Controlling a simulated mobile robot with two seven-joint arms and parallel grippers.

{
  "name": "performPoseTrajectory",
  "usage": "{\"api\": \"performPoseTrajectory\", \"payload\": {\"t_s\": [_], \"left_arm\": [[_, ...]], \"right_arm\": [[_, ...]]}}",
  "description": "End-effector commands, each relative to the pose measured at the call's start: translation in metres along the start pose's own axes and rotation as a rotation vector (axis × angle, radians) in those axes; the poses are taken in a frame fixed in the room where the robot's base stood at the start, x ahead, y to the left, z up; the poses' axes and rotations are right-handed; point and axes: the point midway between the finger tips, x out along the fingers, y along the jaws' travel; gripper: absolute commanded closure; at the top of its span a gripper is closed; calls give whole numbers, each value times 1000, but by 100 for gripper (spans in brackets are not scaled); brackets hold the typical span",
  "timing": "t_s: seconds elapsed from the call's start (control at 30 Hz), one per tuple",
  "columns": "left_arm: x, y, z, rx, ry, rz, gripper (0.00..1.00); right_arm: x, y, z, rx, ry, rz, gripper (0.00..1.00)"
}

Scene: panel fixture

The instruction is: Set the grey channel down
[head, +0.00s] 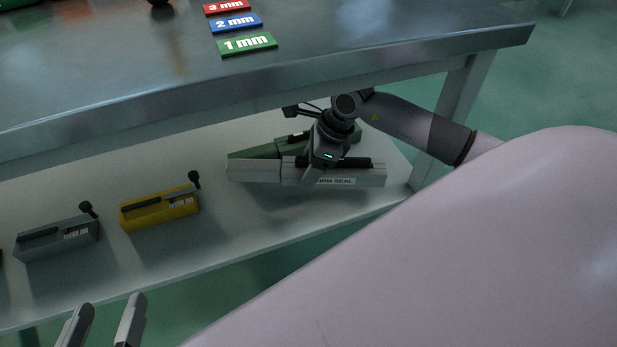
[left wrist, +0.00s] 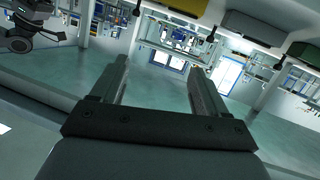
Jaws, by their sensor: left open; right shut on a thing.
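The light grey channel (head: 365,177), a long bar with a black strip on top and a label partly reading "RM SEAL", is at the right part of the lower shelf (head: 240,225). My right gripper (head: 318,168) is shut on it near its middle and hides part of it. I cannot tell whether the channel touches the shelf. A green block (head: 255,151) lies right behind it, partly hidden. My left gripper (head: 108,300) is open and empty, in front of the shelf at lower left; its fingers also show in the left wrist view (left wrist: 158,65).
A yellow block (head: 160,211) and a darker grey block (head: 57,240), each with a black knob, lie on the shelf to the left. The tabletop (head: 120,75) overhangs the shelf, with a table leg (head: 455,115) at right. Bare shelf lies between the yellow block and the channel.

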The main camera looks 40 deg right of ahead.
Motion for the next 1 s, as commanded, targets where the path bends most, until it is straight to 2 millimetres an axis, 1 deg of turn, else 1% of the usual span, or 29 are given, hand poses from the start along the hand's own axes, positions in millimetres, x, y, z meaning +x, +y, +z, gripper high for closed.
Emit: {"api": "performPoseTrajectory", "payload": {"t_s": [0.03,0.17,0.27,0.33,0.43,0.57,0.8,0.83,0.87,0.9,1.0], "left_arm": [[-1,-1,1,10,2,-1,25],[-2,-2,0,21,10,-6,25],[-2,-4,2,35,25,-14,25],[-7,-7,4,65,37,-26,25],[-10,-9,2,99,58,-37,25],[-11,-9,-1,106,64,-41,25],[-11,-9,0,106,63,-40,25],[-11,-9,-1,106,63,-40,25],[-11,-9,-1,106,63,-40,25],[-11,-9,-1,106,63,-40,25],[-10,-9,-1,106,63,-40,25]], "right_arm": [[0,-4,3,1,-5,-2,94],[2,-7,3,-2,-3,0,94],[13,-6,-2,0,-2,2,94],[23,-6,-6,1,-3,3,94],[33,-7,-10,0,-4,0,94],[32,-7,-10,-1,-4,-2,94],[34,-7,-11,-1,-2,-1,94],[35,-6,-12,0,1,1,30],[35,-6,-12,0,1,1,21],[35,-6,-12,0,1,1,15],[35,-6,-12,0,1,1,15]]}}
